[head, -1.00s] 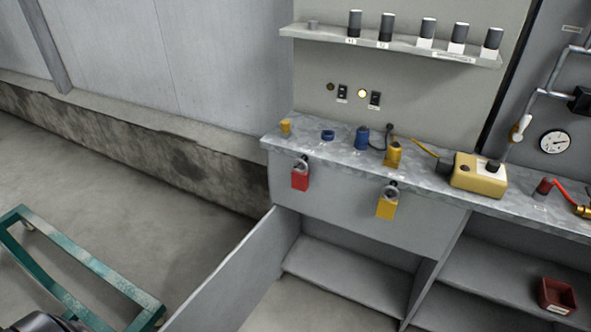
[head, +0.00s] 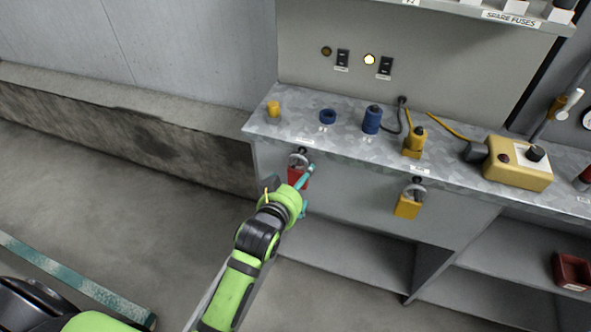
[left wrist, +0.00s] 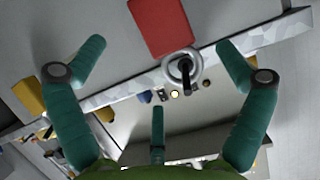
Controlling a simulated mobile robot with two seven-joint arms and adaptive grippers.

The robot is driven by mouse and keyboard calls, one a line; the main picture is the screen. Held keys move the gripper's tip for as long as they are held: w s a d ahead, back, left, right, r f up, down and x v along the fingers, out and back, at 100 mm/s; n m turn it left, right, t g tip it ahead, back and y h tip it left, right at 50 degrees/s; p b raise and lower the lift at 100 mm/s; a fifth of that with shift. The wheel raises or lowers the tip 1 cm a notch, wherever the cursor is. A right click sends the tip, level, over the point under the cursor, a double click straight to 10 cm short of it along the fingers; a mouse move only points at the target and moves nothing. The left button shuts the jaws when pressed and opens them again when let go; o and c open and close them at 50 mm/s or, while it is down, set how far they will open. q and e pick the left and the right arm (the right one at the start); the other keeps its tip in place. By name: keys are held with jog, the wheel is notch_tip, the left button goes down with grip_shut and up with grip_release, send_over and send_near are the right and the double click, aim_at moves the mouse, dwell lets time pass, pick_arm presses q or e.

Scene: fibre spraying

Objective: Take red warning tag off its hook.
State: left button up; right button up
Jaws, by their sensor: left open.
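The red warning tag (head: 294,174) hangs from a hook with a round grey ring (head: 298,159) on the bench front, below the worktop edge. My left gripper (head: 307,188) is open in front of it and hides part of the tag. In the left wrist view the red tag (left wrist: 162,25) and its ring (left wrist: 182,66) lie between the spread teal fingers of the left gripper (left wrist: 163,48). No finger visibly grips the tag. My right gripper is not in view.
A yellow tag (head: 407,206) hangs on another hook to the right. The worktop (head: 335,145) holds a yellow piece (head: 273,108), a blue ring (head: 327,116), blue and yellow plugs and a yellow control box (head: 518,165). Open shelves lie below. A teal frame (head: 75,278) is at lower left.

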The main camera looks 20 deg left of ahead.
aim_at(300, 177)
pick_arm(q)
jog(key=shift+f+x, duration=0.15)
jog(key=shift+x, duration=1.2)
jog(key=shift+f+x, duration=0.2)
jog(key=shift+x, duration=1.2)
jog(key=shift+s+a, duration=0.15)
jog(key=shift+s, duration=0.05)
jog(key=c, duration=1.3)
